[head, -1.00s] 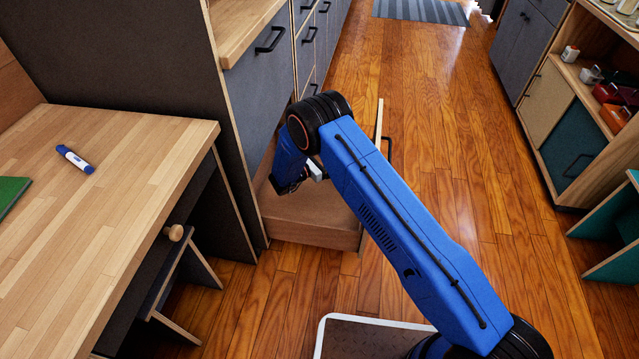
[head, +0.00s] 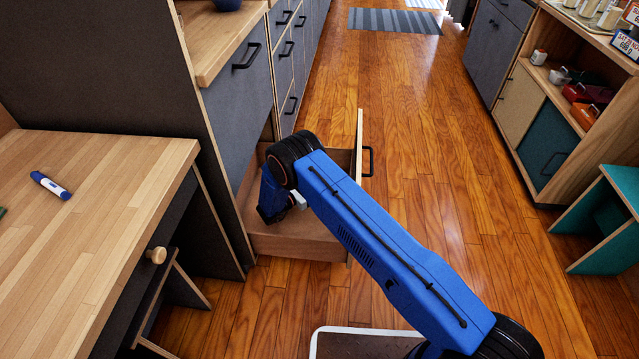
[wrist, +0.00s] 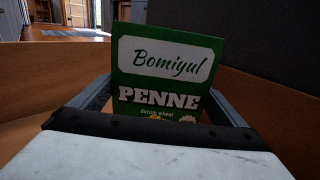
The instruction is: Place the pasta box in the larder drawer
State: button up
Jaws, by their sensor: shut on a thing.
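The pasta box (wrist: 165,72) is green with a white label reading "Bomiyul" and "PENNE". It stands upright between the fingers of my gripper (wrist: 163,100) in the wrist view, and the gripper is shut on it. The larder drawer (head: 295,245) is pulled open low on the left in the head view. My gripper reaches down into the drawer area; my arm hides the box and most of the gripper there. Wooden drawer walls (wrist: 42,75) surround the box in the wrist view. The box's lower edge is hidden, so I cannot tell whether it touches the drawer floor.
A wooden desk (head: 90,230) with a blue-and-white marker (head: 50,186) stands at left. Dark cabinets (head: 238,110) rise above the drawer. Shelves (head: 545,180) and a teal stool (head: 605,215) stand at right. The wooden floor (head: 430,170) between is clear.

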jog(key=o, duration=1.2)
jog(key=shift+f, duration=0.1)
jog(key=shift+c, duration=0.2)
jog(key=v, duration=0.7)
jog(key=shift+s+a, duration=0.2)
